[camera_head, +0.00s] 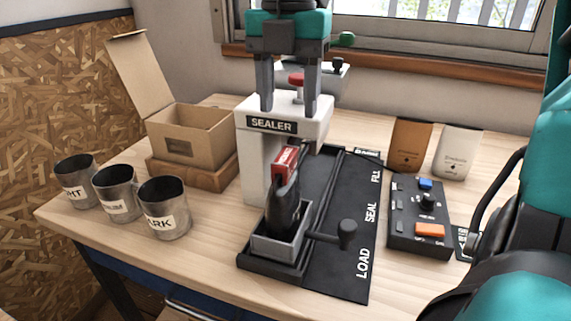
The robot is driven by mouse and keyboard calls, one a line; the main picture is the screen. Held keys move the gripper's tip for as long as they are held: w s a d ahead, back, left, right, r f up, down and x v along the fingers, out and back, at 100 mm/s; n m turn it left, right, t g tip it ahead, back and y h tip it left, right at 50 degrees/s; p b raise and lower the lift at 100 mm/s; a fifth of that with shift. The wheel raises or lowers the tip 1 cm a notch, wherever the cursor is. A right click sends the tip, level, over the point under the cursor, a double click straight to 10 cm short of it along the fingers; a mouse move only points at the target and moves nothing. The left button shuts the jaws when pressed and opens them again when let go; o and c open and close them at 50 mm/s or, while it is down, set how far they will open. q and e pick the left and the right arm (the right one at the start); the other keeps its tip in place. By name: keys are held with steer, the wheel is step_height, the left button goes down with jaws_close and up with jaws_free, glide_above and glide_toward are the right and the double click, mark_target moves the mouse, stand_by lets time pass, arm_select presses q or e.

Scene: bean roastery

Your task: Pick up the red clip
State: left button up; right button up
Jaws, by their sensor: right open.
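The red clip (285,163) sits across the top of an upright black bag (283,205) in the middle of the camera_head view. The bag stands in a small grey tray (283,250) in front of the white sealer (250,165). My right gripper (288,108) hangs with its fingers pointing down, higher in the picture than the clip. Its two grey fingers are spread apart, with nothing held between them. They overlap the top of the sealer in the picture, and the clip is clear of them. My left gripper is not in view.
Three labelled metal cups (163,208) and an open cardboard box (192,135) stand at left. A black lever knob (347,233) is close right of the tray. A button box (418,215) and two pouches (459,152) are at right. A black mat (345,275) lies between.

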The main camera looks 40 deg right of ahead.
mark_target(286, 155)
step_height(286, 155, down, 2)
steer(key=shift+f, duration=0.1)
steer(key=shift+s+a+f+b, duration=0.1)
steer(key=shift+a+f+b, duration=0.1)
steer(key=shift+f, duration=0.7)
steer(key=shift+s+a+f+b, duration=0.1)
steer(key=shift+s+a+f, duration=0.05)
steer(key=shift+f, duration=0.7)
steer(key=shift+s+a+f+b, duration=0.1)
steer(key=shift+a+f+b, duration=0.1)
steer(key=shift+f, duration=0.7)
jaws_close()
